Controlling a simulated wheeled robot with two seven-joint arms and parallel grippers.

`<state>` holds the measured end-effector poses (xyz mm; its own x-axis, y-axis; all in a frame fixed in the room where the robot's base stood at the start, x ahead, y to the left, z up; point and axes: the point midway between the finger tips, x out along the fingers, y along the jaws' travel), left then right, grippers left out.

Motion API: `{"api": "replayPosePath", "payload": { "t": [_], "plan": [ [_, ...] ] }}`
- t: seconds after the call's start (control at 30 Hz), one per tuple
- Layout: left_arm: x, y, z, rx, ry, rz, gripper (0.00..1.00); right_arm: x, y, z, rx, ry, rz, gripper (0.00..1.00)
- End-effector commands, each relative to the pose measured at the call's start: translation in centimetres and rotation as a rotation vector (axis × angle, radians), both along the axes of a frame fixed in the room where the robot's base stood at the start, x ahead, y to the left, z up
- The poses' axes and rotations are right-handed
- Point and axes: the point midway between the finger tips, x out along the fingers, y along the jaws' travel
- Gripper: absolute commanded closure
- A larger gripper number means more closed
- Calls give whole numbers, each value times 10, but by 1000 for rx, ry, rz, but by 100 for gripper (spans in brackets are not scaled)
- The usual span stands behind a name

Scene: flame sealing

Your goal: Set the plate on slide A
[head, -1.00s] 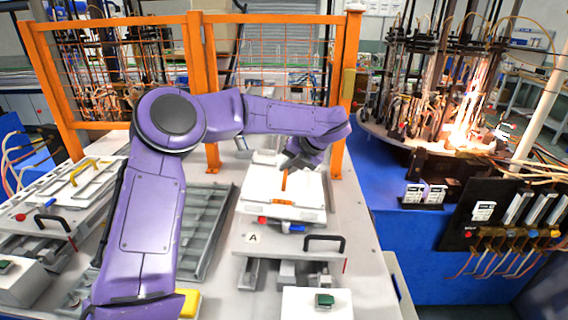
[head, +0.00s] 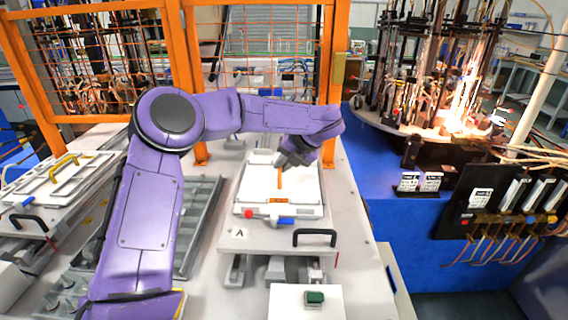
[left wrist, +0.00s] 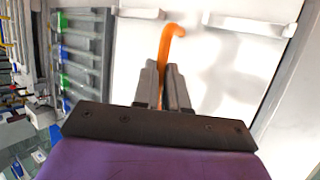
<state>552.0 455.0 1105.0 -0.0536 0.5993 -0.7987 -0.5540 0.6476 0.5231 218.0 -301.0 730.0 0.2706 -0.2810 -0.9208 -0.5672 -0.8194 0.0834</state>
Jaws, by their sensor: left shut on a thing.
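My left gripper (head: 292,158) is shut on an orange handle (head: 280,179), which also shows between the fingers in the left wrist view (left wrist: 170,42). The handle is over a flat white plate-like surface (head: 301,185) on slide A. I cannot tell the held plate's edges from the white bed beneath, nor whether they touch. Slide A carries a round label "A" (head: 239,232) at its front left. My left gripper (left wrist: 163,88) hides the lower handle in the left wrist view. My right gripper is not in view.
A black handle (head: 315,235) and a box with a green button (head: 315,298) stand at the front of slide A. A grey compartment tray (head: 200,225) lies left of it. A second slide (head: 60,180) is at far left. Orange fence posts (head: 333,90) stand behind.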

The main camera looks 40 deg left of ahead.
Motion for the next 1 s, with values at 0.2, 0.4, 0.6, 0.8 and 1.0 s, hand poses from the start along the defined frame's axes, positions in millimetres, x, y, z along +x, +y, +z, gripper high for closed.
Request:
{"api": "replayPosePath", "payload": {
  "t": [0.2,0.4,0.6,0.8,1.0],
  "plan": [
    [0,0,0,1,-1,0,100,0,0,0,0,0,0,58],
    [0,0,0,0,-1,1,58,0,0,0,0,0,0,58],
    [0,-1,0,0,2,1,58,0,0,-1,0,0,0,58],
    [2,-22,27,3,-5,1,58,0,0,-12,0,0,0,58],
    [5,-50,64,2,-3,0,58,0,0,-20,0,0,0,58]
  ]
}}
